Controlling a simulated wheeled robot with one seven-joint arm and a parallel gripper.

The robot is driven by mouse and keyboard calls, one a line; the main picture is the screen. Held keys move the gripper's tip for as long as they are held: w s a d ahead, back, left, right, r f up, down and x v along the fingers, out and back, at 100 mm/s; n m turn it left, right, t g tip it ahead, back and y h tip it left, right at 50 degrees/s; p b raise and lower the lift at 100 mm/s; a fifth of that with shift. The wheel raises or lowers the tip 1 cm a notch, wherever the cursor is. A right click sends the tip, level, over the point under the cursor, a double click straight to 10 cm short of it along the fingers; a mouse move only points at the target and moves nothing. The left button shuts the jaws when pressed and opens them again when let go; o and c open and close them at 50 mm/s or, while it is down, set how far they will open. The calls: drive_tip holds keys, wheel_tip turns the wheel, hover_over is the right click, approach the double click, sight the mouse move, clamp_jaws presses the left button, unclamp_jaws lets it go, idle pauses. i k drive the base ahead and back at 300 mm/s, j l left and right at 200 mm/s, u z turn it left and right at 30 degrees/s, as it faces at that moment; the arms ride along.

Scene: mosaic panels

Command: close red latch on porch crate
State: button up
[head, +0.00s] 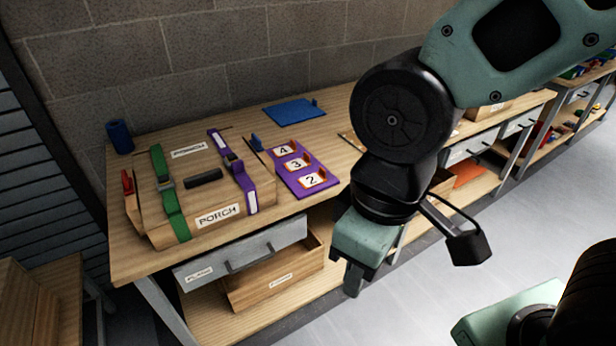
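The wooden porch crate (160,225) sits on the left part of the workbench, with a "PORCH" label (218,215) on its front. A red latch (127,181) stands up at the crate's left end; I cannot tell exactly how it is seated. A blue latch (256,143) is at the right end. A green strap (160,160) and a purple strap (240,178) cross the lid, beside a dark handle (203,178). My gripper (354,279) hangs in front of the bench, right of the crate and well apart from it. Its finger opening is hidden from this angle.
A purple numbered panel (291,184) lies right of the crate. A blue tray (294,111) and a dark blue cylinder (119,136) are at the back. Floor (440,285) is clear in front.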

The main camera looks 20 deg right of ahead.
sight(128, 190)
drive_tip(key=i+j+u, duration=0.1)
drive_tip(key=i+u, duration=0.45)
drive_tip(key=u, duration=0.2)
drive_tip(key=i+u, duration=0.35)
drive_tip(key=k+l, duration=0.05)
drive_tip(key=k, duration=0.05)
